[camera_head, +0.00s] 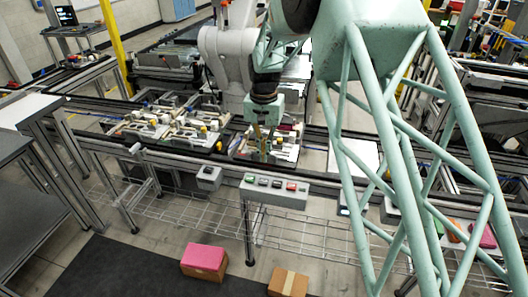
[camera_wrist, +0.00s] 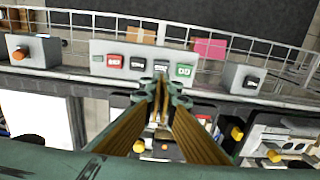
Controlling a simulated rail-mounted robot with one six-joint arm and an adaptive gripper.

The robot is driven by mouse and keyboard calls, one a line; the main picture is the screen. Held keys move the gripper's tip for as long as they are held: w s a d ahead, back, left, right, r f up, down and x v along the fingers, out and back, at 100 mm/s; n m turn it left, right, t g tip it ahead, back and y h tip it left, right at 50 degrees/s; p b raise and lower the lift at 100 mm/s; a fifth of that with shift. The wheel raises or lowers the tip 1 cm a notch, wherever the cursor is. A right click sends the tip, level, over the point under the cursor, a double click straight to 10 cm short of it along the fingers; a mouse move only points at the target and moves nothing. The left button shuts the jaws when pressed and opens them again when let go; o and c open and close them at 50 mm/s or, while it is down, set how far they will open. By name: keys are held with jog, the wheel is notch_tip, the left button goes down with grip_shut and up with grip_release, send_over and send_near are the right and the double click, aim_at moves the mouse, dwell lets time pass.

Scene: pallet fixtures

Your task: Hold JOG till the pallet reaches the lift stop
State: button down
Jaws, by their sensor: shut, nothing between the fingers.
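A grey button panel (camera_head: 273,200) is on the conveyor's front rail. It has a green, two dark and a red button, and also shows in the wrist view (camera_wrist: 99,48). The labels are too small to read, so I cannot tell which is JOG. My gripper (camera_wrist: 157,84) is shut and empty, its tan fingers pointing toward the panel below the dark buttons; I cannot tell if it touches anything. In the head view my gripper (camera_head: 264,150) is over the conveyor behind the panel. One pallet with parts (camera_head: 275,150) lies there, another (camera_head: 165,128) further left. I cannot pick out the lift stop.
A small one-button box (camera_head: 208,178) is left of the panel. In the wrist view, boxes with an orange button (camera_wrist: 18,54) and a dark button (camera_wrist: 252,82) flank it. A wire shelf (camera_head: 310,235) is below. Pink (camera_head: 204,258) and brown (camera_head: 288,282) boxes sit on the floor.

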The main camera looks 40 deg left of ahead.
aim_at(264, 182)
notch_tip(264, 182, down, 11)
jog(key=shift+r, duration=0.1)
dwell(0.5)
dwell(0.3)
jog(key=shift+f+b, duration=0.45)
jog(key=shift+f, duration=0.45)
jog(key=shift+s+f, duration=0.1)
jog(key=shift+s+d+f, duration=0.15)
jog(key=shift+d+f, duration=0.1)
jog(key=shift+f, duration=0.05)
dwell(1.3)
jog(key=shift+r, duration=0.15)
notch_tip(264, 182, up, 15)
jog(key=p, duration=0.1)
jog(key=shift+w+a+f, duration=0.2)
jog(key=shift+a, duration=0.05)
dwell(0.5)
dwell(0.6)
